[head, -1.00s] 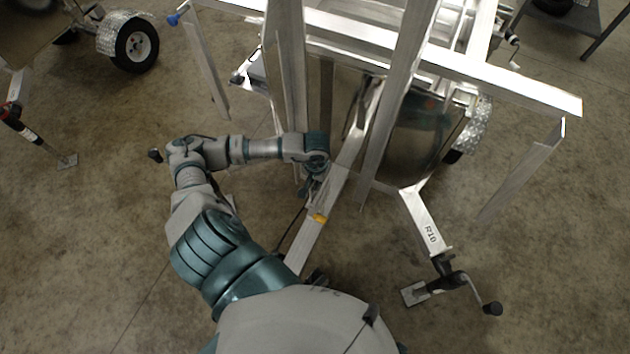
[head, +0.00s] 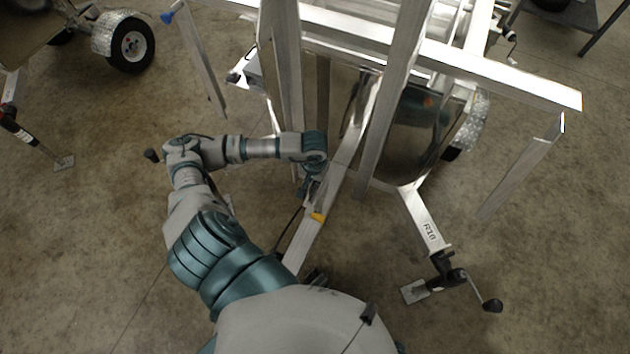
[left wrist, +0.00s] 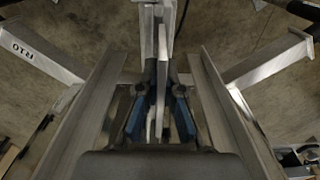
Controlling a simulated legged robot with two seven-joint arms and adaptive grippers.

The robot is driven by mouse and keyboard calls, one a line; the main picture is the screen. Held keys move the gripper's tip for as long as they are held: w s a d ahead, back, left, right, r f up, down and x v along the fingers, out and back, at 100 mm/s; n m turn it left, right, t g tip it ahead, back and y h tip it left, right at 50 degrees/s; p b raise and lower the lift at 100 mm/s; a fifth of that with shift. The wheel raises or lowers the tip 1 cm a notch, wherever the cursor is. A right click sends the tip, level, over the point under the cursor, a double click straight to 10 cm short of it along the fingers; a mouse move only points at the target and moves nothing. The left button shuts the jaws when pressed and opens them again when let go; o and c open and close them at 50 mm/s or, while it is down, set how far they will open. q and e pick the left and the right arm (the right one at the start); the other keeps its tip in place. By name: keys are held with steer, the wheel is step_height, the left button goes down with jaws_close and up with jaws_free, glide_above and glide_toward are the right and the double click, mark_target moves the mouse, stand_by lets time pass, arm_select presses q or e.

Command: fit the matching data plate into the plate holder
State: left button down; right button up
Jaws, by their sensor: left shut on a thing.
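My left gripper (head: 308,188) is low beside the aluminium drawbar of the trailer, partly hidden by its own wrist in the head view. In the left wrist view, its two blue-sided fingers (left wrist: 160,115) are shut on a thin, pale plate (left wrist: 159,88) that shows nearly edge-on between them. I take this for the data plate; no writing on it can be read. The plate holder cannot be made out in either view. The trailer has "R10" marked on its right leg (head: 424,217). My right gripper is not in view.
The drawbar (head: 300,248) with a yellow mark (head: 318,217) runs close to my gripper. Upright aluminium beams (head: 392,110) and a long crossbar (head: 490,75) stand around the arm. A jack crank (head: 491,305) sticks out at right. Concrete floor is open at left.

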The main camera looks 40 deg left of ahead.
arm_select(q)
steer(key=shift+a+f, duration=0.35)
steer(key=shift+f, duration=0.1)
steer(key=shift+a, duration=0.1)
steer(key=shift+d+r, duration=0.35)
steer(key=shift+r, duration=0.05)
steer(key=shift+a+b, duration=0.1)
steer(key=shift+b, duration=0.2)
steer(key=shift+d, duration=0.3)
steer(key=shift+b, duration=0.3)
steer(key=shift+d+b, duration=0.1)
steer(key=shift+b, duration=0.25)
stand_by(1.0)
steer(key=shift+f, duration=0.15)
